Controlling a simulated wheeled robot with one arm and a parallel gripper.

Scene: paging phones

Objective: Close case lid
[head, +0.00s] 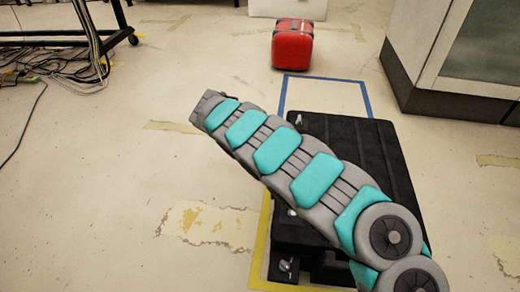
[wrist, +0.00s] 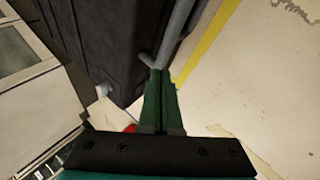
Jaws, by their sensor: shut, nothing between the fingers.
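The black case (head: 382,150) stands on the floor at centre right in the head view. Its ribbed top shows right of my arm, and small metal fittings show along its left side. My arm hides much of it, so I cannot tell whether the lid is fully down. In the wrist view the case's dark side (wrist: 95,45) fills the upper left. My gripper (wrist: 158,75) is shut and empty, its green fingers together beside the case. The tips meet or overlap a grey bar along the case; contact is unclear. The fingers are hidden in the head view.
Yellow tape (head: 260,255) and blue tape (head: 325,77) mark the floor around the case. A red box (head: 292,45) stands beyond it. A grey cabinet (head: 440,85) is at right. Cables (head: 75,60) lie at upper left.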

